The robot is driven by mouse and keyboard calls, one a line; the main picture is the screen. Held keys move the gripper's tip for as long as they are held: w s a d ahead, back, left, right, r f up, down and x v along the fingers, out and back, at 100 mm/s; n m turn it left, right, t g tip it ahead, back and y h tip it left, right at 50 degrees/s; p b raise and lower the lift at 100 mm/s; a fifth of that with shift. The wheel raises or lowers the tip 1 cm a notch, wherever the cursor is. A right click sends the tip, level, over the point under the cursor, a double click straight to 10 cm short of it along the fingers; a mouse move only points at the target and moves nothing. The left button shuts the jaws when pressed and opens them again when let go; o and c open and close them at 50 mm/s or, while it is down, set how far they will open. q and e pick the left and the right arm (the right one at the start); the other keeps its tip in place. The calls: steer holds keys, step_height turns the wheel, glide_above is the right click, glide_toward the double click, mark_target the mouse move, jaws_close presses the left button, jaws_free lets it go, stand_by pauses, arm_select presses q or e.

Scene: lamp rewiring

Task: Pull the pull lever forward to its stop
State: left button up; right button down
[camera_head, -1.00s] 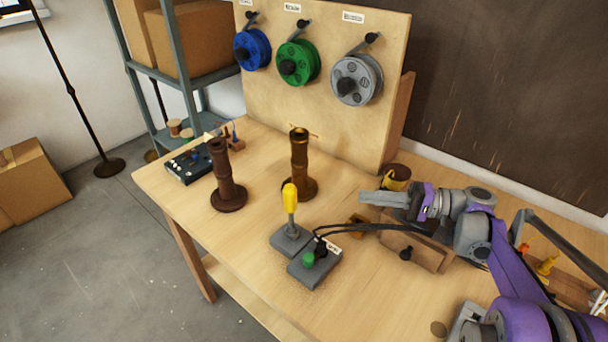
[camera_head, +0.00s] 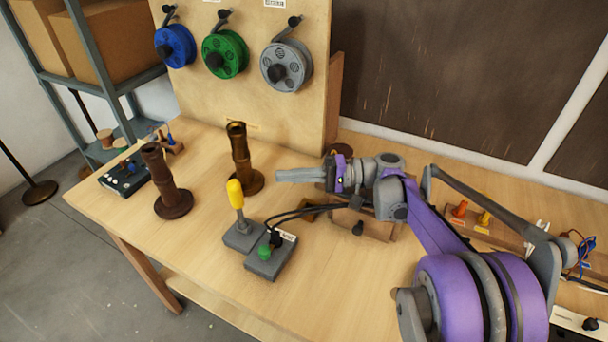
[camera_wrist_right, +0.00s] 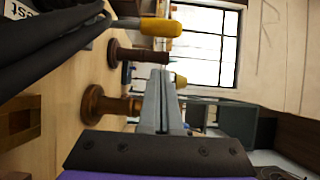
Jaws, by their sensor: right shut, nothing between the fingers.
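The pull lever (camera_head: 236,197) has a yellow grip on a grey shaft and stands roughly upright from its grey base (camera_head: 243,236) on the bench. Its yellow grip also shows at the top of the right wrist view (camera_wrist_right: 160,27). My right gripper (camera_head: 278,175) is shut and empty. It is held above the bench to the right of the lever, apart from it, with its fingers pointing left. In the right wrist view its fingers (camera_wrist_right: 163,82) lie together. My left gripper is not in view.
A grey box with a green button (camera_head: 264,252) adjoins the lever base, with black cables running right. Two brown turned posts (camera_head: 165,185) (camera_head: 240,160) stand behind. A wooden block with a dark knob (camera_head: 375,222) lies under my right arm. The front bench is clear.

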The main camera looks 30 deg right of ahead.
mark_target(239, 210)
steer(key=a, duration=0.7)
steer(key=shift+s+a, duration=0.1)
steer(key=shift+a, duration=0.05)
steer(key=shift+s+a+r+n+p, duration=0.2)
steer(key=shift+a+n+p, duration=0.1)
steer(key=shift+p, duration=0.2)
steer(key=shift+s, duration=0.1)
steer(key=s+a+n+h+p, duration=0.3)
steer(key=s+a+n+p, duration=0.1)
steer(key=a+n+p, duration=0.1)
steer(key=shift+s+a+f+h+p, duration=0.15)
steer(key=shift+a+f+h+p, duration=0.1)
steer(key=shift+h+p, duration=0.15)
